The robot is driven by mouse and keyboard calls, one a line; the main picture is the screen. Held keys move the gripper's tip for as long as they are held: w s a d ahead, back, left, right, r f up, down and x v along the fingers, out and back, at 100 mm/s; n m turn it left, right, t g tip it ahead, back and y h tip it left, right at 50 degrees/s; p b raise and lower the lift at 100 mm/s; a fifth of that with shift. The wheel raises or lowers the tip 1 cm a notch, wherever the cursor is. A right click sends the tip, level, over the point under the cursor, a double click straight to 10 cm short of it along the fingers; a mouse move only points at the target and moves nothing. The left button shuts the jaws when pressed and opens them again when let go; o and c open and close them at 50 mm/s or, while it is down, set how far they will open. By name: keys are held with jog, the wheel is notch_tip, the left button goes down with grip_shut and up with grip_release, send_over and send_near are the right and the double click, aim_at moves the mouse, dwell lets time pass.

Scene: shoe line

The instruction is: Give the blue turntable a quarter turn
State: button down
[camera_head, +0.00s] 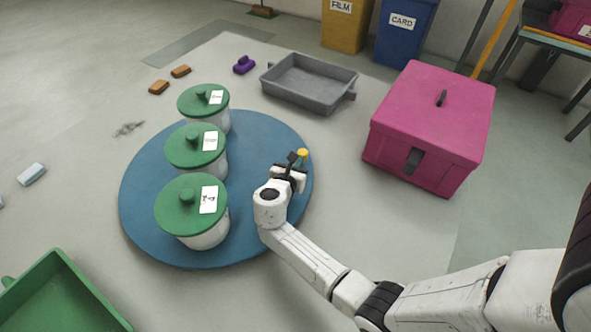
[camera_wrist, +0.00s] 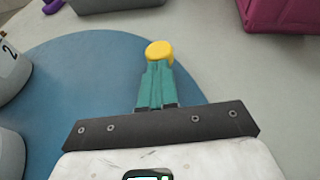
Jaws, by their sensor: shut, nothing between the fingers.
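The blue turntable (camera_head: 262,137) lies flat on the floor at left centre. It carries three white tubs with green lids (camera_head: 191,203), in a row along its left side. A yellow knob (camera_head: 302,153) shows at its right edge. My gripper (camera_head: 299,162) is over the turntable's right edge, by that knob. In the wrist view the teal fingers (camera_wrist: 155,85) are shut together and empty. Their tips reach the yellow knob (camera_wrist: 159,50); I cannot tell whether they touch it. The blue turntable surface (camera_wrist: 85,70) fills the left there.
A grey tray (camera_head: 309,80) and a pink lidded box (camera_head: 430,125) stand to the right. A green crate (camera_head: 62,300) is at the lower left. Brown blocks (camera_head: 159,87) and a purple piece (camera_head: 244,65) lie behind. Floor between turntable and pink box is clear.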

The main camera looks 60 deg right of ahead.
jog(key=w+d+n+t+y, duration=0.1)
jog(key=w+d+n+t, duration=0.1)
jog(key=w+d, duration=0.1)
jog(key=w+d+n+t+y, duration=0.1)
jog(key=w+d+t, duration=0.1)
jog(key=w+d, duration=0.1)
jog(key=w+d+n+t+y, duration=0.1)
jog(key=w+d+n+t, duration=0.1)
jog(key=w, duration=0.1)
jog(key=shift+w+d+n, duration=0.1)
jog(key=shift+d+n, duration=0.2)
jog(key=shift+d, duration=0.1)
jog(key=shift+w+d+n+t+y+b, duration=0.2)
jog(key=shift+w+d+n+t+y, duration=0.15)
jog(key=shift+w, duration=0.35)
jog(key=shift+w+d+n+t+y+b, duration=0.25)
jog(key=shift+w+n+y, duration=0.2)
jog(key=shift+w, duration=0.25)
jog(key=shift+w+d+n+t+y+b, duration=0.2)
jog(key=shift+w+d+n+y, duration=0.15)
jog(key=shift+w, duration=0.35)
jog(key=shift+w+d+n+t+y+b, duration=0.15)
jog(key=shift+w+n+t+y+b, duration=0.25)
jog(key=shift+w, duration=0.6)
jog(key=shift+w+d+n+t+y+b, duration=0.2)
jog(key=shift+w+n+y, duration=0.3)
jog(key=shift+w, duration=0.55)
